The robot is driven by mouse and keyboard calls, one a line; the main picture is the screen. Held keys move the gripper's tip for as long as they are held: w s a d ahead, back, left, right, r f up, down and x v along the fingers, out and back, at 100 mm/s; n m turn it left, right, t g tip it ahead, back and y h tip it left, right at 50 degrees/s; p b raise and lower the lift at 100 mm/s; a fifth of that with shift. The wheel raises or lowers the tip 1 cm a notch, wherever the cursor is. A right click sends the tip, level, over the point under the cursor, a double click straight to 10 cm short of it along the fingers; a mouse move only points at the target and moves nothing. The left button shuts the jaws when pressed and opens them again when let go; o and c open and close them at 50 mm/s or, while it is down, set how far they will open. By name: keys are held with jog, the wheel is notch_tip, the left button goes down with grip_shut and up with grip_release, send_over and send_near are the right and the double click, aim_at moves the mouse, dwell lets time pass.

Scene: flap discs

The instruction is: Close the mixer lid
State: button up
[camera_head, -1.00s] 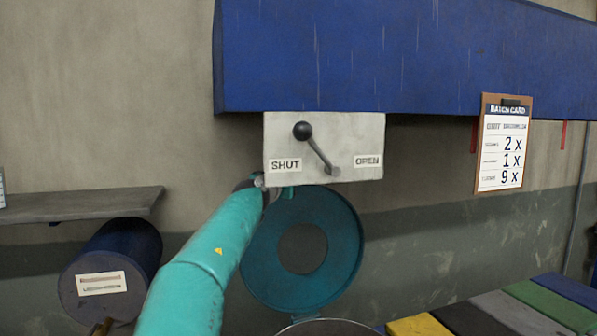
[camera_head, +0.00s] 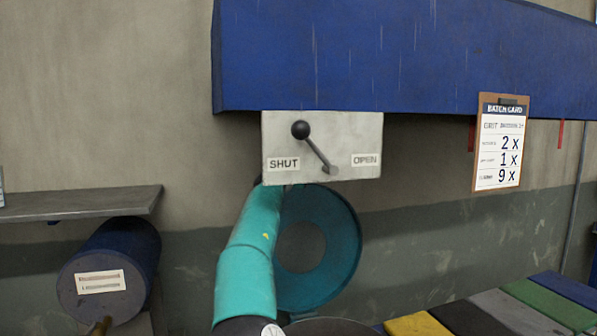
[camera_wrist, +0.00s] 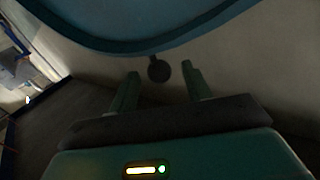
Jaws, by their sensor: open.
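The mixer lid (camera_head: 342,245) is a round teal disc with a grey centre. It stands raised and upright against the wall, and my teal arm covers its left part. The mixer's dark top (camera_head: 332,327) shows only as a sliver at the bottom edge. In the wrist view my gripper (camera_wrist: 160,69) is open, with two green fingers apart. A small dark round knob (camera_wrist: 158,69) shows between the fingertips, below a curved blue-teal rim (camera_wrist: 150,43). I cannot tell whether the fingers touch it. In the head view my gripper is hidden.
A panel (camera_head: 350,130) marked SHUT and OPEN carries a black-knobbed lever (camera_head: 315,148), just above the lid. A blue hood (camera_head: 400,55) hangs higher. A shelf (camera_head: 80,203) and a dark blue drum (camera_head: 110,265) are at left. Coloured bins (camera_head: 500,310) stand at lower right.

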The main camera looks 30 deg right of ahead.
jog(key=shift+x, duration=1.5)
jog(key=shift+s, duration=0.1)
grip_shut()
